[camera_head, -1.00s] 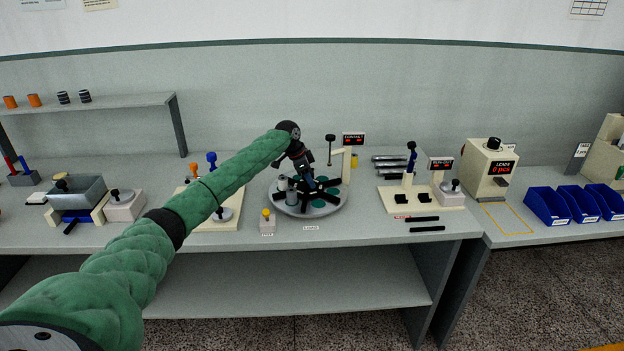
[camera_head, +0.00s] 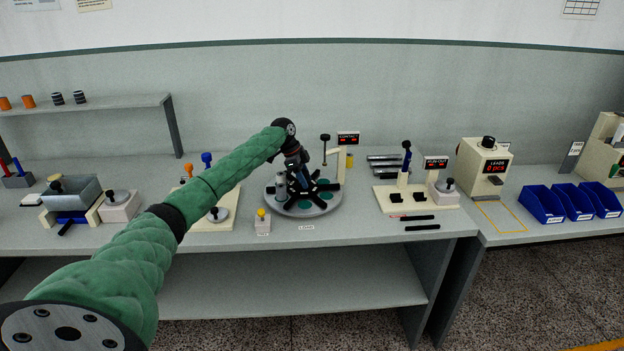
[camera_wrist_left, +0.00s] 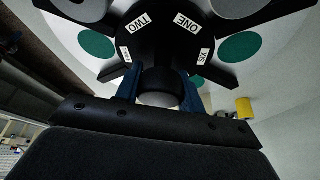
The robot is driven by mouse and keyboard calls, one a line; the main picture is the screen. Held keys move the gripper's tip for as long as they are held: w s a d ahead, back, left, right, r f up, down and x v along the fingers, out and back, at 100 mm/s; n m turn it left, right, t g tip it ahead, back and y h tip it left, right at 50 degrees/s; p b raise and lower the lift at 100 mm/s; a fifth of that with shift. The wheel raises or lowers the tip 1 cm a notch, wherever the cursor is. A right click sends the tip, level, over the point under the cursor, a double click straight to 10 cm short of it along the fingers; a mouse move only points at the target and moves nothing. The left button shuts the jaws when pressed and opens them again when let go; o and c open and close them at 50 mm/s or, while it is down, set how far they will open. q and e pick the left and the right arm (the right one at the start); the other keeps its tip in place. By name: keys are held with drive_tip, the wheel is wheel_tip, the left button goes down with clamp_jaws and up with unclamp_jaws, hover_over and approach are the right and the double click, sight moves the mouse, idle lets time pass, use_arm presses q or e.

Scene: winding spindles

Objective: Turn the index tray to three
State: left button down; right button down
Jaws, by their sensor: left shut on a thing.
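The index tray (camera_head: 300,213) is a round grey plate with black spokes and teal discs, standing on the bench. My left gripper (camera_head: 297,181) is down over the tray. In the left wrist view its blue fingers (camera_wrist_left: 160,88) are shut on a dark round knob of the tray, between them. A grey cylinder (camera_head: 281,182) stands at the tray's left side. The right gripper is out of view.
A post with a CONTACT display (camera_head: 348,139) stands behind the tray on the right. A small block with a yellow button (camera_head: 262,221) sits at the front left. The RUN-OUT fixture (camera_head: 436,175) is to the right. The bench front near the LOAD label (camera_head: 306,228) is clear.

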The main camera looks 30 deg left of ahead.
sight(298, 185)
use_arm(q)
drive_tip(key=shift+a+r, duration=0.1)
drive_tip(key=shift+r, duration=0.05)
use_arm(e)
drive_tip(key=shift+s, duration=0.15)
use_arm(q)
drive_tip(key=c, duration=0.9)
unclamp_jaws()
drive_tip(key=shift+r, duration=0.15)
drive_tip(key=b+v, duration=0.2)
drive_tip(key=v, duration=0.4)
drive_tip(key=shift+a, duration=0.1)
drive_tip(key=shift+s+a+r, duration=0.15)
drive_tip(key=shift+a+r, duration=0.05)
drive_tip(key=shift+r, duration=0.45)
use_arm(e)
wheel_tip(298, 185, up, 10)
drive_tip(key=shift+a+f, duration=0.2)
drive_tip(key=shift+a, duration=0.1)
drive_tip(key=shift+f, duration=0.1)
